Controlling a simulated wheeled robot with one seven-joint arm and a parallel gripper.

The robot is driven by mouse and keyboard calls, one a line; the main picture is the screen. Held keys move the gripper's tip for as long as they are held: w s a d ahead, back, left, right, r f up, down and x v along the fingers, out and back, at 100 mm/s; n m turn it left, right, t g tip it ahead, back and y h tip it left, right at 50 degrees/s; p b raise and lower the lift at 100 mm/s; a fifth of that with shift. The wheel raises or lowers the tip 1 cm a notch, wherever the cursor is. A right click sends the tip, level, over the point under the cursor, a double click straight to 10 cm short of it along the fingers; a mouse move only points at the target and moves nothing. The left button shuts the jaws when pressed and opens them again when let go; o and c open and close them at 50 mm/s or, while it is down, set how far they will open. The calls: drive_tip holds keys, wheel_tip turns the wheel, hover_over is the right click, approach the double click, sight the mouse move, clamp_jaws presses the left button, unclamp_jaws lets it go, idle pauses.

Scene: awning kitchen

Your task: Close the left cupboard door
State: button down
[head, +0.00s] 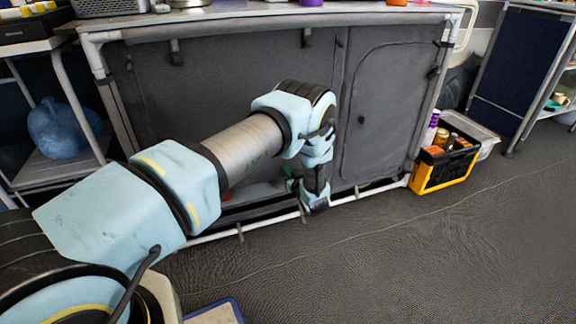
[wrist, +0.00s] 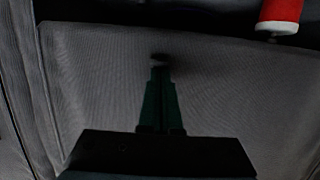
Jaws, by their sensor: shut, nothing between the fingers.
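The left cupboard door (head: 215,85) is a dark grey fabric panel on the left part of the kitchen unit. Its lower part is largely hidden by my arm, and a dark opening with things inside shows below it. In the wrist view, a grey panel (wrist: 240,85) fills most of the picture, with a dark gap beyond its upper edge. My gripper (head: 313,206) is low in front of the unit, near the middle. In the wrist view, its fingers (wrist: 160,72) are together and empty, pointing at a small dark knob (wrist: 160,57); I cannot tell whether they touch it.
The right cupboard door (head: 390,110) looks closed. A red and white cylinder (wrist: 280,14) shows beyond the panel edge. A yellow and black crate (head: 445,165) stands right of the unit. The floor in front right is clear.

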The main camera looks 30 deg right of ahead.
wheel_tip(320, 180, down, 12)
drive_tip(key=b, duration=0.7)
drive_tip(key=shift+s+f, duration=0.1)
